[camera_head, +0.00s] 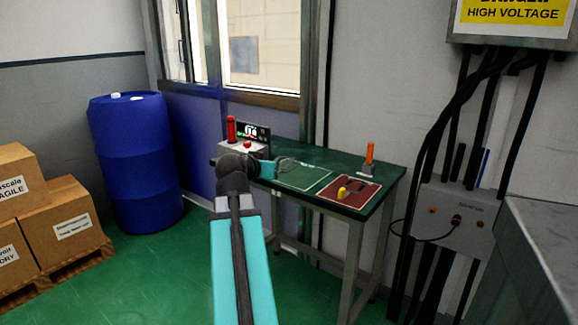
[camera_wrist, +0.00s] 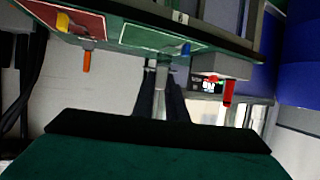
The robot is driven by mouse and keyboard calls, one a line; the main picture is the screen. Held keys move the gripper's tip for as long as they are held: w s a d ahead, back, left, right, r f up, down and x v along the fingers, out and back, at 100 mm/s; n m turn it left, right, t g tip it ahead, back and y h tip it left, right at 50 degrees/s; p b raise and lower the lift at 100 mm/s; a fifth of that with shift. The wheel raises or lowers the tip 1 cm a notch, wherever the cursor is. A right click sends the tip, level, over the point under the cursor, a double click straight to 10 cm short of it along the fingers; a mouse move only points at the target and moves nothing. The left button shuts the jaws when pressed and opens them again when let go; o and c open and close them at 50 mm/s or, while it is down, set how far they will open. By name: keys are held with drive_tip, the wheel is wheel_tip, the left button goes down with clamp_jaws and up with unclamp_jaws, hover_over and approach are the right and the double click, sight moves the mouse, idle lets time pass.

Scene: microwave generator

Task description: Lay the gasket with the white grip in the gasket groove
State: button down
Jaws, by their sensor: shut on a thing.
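My gripper (camera_head: 288,163) reaches over the green mat on the workbench in the head view. In the wrist view, my gripper (camera_wrist: 161,66) has its two dark fingers close together, shut on a small pale grey piece. This is likely the white grip of the gasket (camera_wrist: 159,78). The gasket's ring is not clear to me in either view. A small blue item (camera_wrist: 186,48) shows at the mat's edge in the wrist view. I cannot make out the gasket groove in either view.
The workbench (camera_head: 335,160) carries a green mat (camera_head: 303,178), a red mat (camera_head: 352,203) with a yellow-topped item (camera_head: 342,192), an orange-handled item (camera_head: 370,153) and a device with a red lamp (camera_head: 231,128). A metal cabinet (camera_head: 535,255) stands at right, blue barrel (camera_head: 133,150) and boxes (camera_head: 55,222) at left.

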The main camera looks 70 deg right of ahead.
drive_tip(key=w+a+r+n+t+y+p, duration=0.1)
drive_tip(key=w+a+r+n+t+p, duration=0.25)
drive_tip(key=w+a+p, duration=0.55)
drive_tip(key=w+a+r+n+t+y+p, duration=0.25)
drive_tip(key=w+a+r, duration=0.35)
drive_tip(key=w, duration=0.7)
drive_tip(key=w+a+r+n+t+y+p, duration=0.1)
drive_tip(key=w+a+r+n+t+p, duration=0.3)
drive_tip(key=w+a, duration=0.55)
drive_tip(key=w+a+r+n+t+y+p, duration=0.1)
drive_tip(key=w+a+r+n+y+p, duration=0.1)
drive_tip(key=a, duration=1.1)
drive_tip(key=w+a+r+n+t+y+p, duration=0.1)
drive_tip(key=w+a+r+y+p, duration=0.3)
drive_tip(key=a, duration=0.9)
drive_tip(key=w+a+r+n+y+p, duration=0.3)
drive_tip(key=w+a+r+p, duration=0.3)
drive_tip(key=w+a+p, duration=0.3)
drive_tip(key=a+n+p, duration=0.1)
drive_tip(key=a+p, duration=0.2)
drive_tip(key=a, duration=0.1)
drive_tip(key=shift+a+t, duration=0.35)
drive_tip(key=shift+t, duration=0.05)
drive_tip(key=shift+a+r, duration=0.1)
